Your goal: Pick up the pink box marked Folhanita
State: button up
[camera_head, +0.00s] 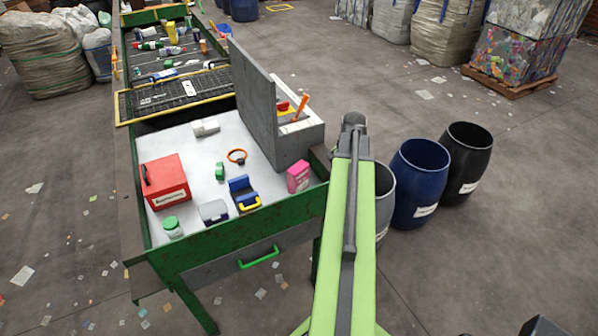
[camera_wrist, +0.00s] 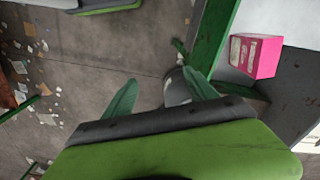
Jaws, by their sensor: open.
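The pink box (camera_head: 298,177) stands on the white table top (camera_head: 190,225) of the green bench, near its right edge, beside the grey block. In the wrist view the pink box (camera_wrist: 256,55) is at the upper right, with a white label and small print that I cannot read for certain. My gripper (camera_wrist: 160,98) is open and empty in the wrist view, with its two green fingers apart. The fingers are left of and below the box in that view, over the floor outside the bench edge, not touching the box. My gripper's fingers are hidden in the head view.
A grey upright panel (camera_head: 257,115) and a block (camera_head: 297,142) stand behind the box. A red box (camera_head: 167,182), a blue item with a yellow handle (camera_head: 243,193) and a green-lidded jar (camera_head: 172,228) lie leftward. Barrels (camera_head: 418,180) stand right of the bench. The bench has a raised green rim (camera_head: 240,232).

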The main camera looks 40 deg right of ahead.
aim_at(298, 176)
jog(key=i, duration=0.85)
jog(key=u, duration=0.05)
